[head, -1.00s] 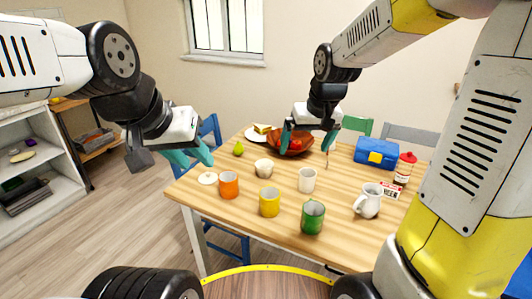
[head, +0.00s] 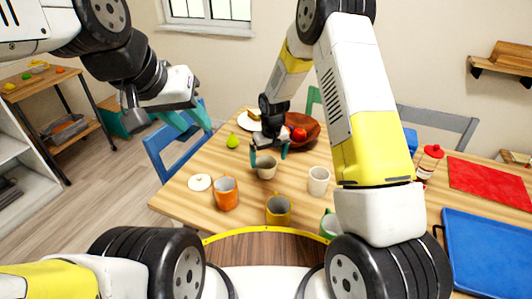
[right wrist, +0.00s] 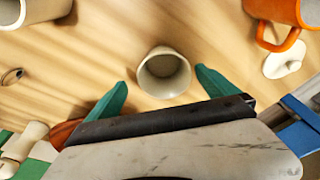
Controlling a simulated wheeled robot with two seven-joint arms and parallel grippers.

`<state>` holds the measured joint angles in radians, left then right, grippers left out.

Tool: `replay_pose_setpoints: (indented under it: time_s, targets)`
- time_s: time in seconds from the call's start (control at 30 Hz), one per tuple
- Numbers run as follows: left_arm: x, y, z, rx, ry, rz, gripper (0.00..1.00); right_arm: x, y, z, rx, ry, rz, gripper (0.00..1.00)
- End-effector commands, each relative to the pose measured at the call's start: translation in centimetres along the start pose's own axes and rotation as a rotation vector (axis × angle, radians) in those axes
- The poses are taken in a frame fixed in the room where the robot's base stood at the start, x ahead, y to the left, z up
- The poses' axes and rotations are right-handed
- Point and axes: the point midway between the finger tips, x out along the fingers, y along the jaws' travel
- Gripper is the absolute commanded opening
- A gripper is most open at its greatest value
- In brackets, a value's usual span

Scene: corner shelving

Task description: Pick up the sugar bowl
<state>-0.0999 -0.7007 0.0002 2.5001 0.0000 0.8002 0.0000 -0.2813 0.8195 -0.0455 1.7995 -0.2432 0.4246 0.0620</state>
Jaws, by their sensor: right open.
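The sugar bowl (head: 264,170), a small cream handleless cup, stands upright on the table near the middle. My right gripper (head: 268,156) is above it in the head view, pointing down, with its teal fingers apart on either side. In the right wrist view the sugar bowl (right wrist: 164,75) lies between and just beyond the open fingertips (right wrist: 165,88). Whether a finger touches it I cannot tell. My left gripper (head: 188,118) is raised at the left, off the table, with its fingers apart and empty.
A brown bowl (head: 311,126) with red fruit is behind. A blue tray (head: 488,255) lies at the right.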

Motion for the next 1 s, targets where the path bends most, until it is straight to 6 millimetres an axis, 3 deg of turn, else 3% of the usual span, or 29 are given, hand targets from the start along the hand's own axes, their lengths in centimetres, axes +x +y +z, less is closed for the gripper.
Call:
replay_pose_setpoints:
  time_s: [0.3, 0.6, 1.0]
  targets:
    - [0.0, 0.0, 0.0, 0.000, 0.000, 0.000, 0.36, 4.4, -0.7, 0.2, -0.001, -0.002, 0.000, 0.98]
    - [0.0, 0.0, 0.0, 0.000, 0.000, 0.000, 0.36, 4.9, -0.7, 0.2, 0.000, 0.000, 0.000, 0.98]
    - [0.0, 0.0, 0.0, 0.000, 0.000, 0.000, 0.36, 4.9, -0.7, 0.2, 0.000, 0.000, 0.000, 0.22]
